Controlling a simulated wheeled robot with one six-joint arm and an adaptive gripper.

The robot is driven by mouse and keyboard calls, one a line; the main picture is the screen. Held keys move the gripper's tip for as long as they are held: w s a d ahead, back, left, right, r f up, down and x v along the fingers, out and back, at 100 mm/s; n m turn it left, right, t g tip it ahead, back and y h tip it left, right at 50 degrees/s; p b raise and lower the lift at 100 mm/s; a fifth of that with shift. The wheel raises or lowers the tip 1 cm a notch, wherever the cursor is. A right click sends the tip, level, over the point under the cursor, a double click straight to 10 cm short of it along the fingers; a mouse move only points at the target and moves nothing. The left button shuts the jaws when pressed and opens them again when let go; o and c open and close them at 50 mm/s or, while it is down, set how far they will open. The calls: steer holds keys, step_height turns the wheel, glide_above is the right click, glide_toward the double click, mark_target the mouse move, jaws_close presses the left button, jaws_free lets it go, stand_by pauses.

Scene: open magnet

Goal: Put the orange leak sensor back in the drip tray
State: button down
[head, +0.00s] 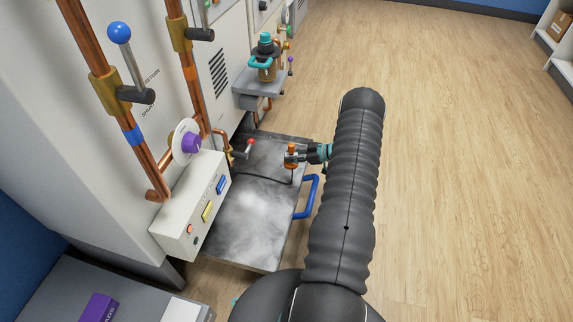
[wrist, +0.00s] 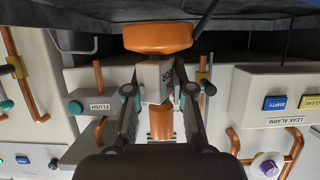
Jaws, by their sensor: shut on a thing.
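The orange leak sensor (head: 291,149) is in my gripper (head: 297,157), over the far right part of the drip tray near its right edge. The drip tray (head: 235,235) is a grey metal tray with a blue handle on its right side. In the wrist view the sensor shows a wide orange disc (wrist: 157,38) and a pale body between the two fingers of my gripper (wrist: 157,82). A dark surface lies close beyond the disc. I cannot tell whether the sensor touches the tray. A thin black cable (head: 262,176) runs across the tray to the sensor.
A white alarm box (head: 190,207) with coloured buttons stands at the tray's left edge. Copper pipes (head: 96,60) and a valve with a red tip (head: 244,150) are near the cabinet. A small shelf (head: 260,88) holds a teal-handled vessel. The wooden floor (head: 460,150) at right is clear.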

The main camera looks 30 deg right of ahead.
steer(key=shift+w+a+f, duration=0.3)
steer(key=shift+w+f, duration=0.1)
steer(key=shift+w, duration=0.2)
steer(key=shift+w+a+f, duration=0.25)
steer(key=shift+w+f, duration=0.15)
steer(key=shift+w, duration=0.15)
steer(key=shift+f, duration=1.95)
steer(key=shift+b, duration=0.3)
steer(key=shift+f, duration=0.2)
steer(key=c, duration=1)
jaws_free()
steer(key=shift+r, duration=0.15)
